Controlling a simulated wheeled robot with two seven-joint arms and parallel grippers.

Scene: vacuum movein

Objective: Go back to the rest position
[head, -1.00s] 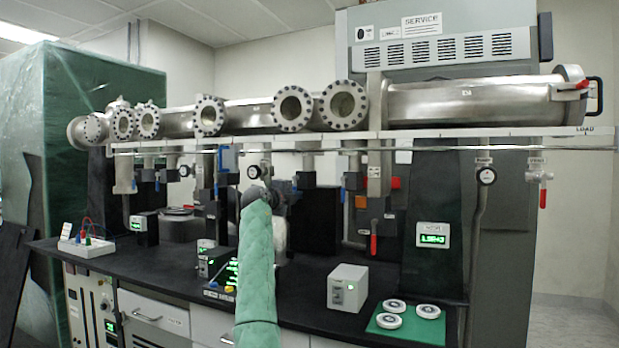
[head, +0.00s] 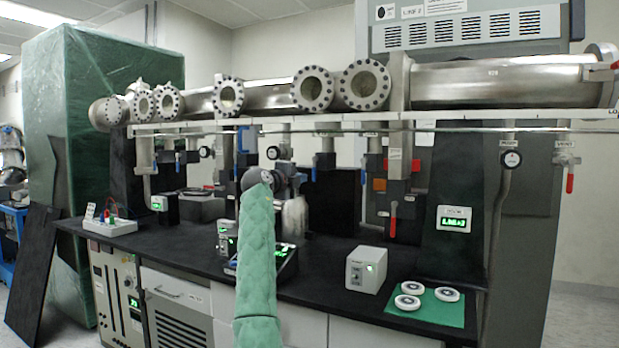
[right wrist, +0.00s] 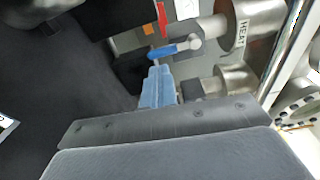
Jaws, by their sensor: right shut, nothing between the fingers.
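My right arm (head: 256,260), in a quilted green sleeve, rises from the bottom of the head view in front of the bench. Its dark wrist end (head: 262,180) is below the steel beamline, and its fingers cannot be made out there. In the right wrist view, my right gripper (right wrist: 158,72) shows its pale blue fingers together and empty, beyond its grey body. A blue valve handle (right wrist: 175,48) appears just past the fingertips; I cannot tell if they touch. My left gripper is not in view.
The steel beamline (head: 455,82) runs above the black bench (head: 320,262). Valves and gauges hang below it around my right wrist. A grey box (head: 367,268) and a green mat (head: 400,314) with white rings are at right. A green-wrapped crate (head: 110,110) stands left.

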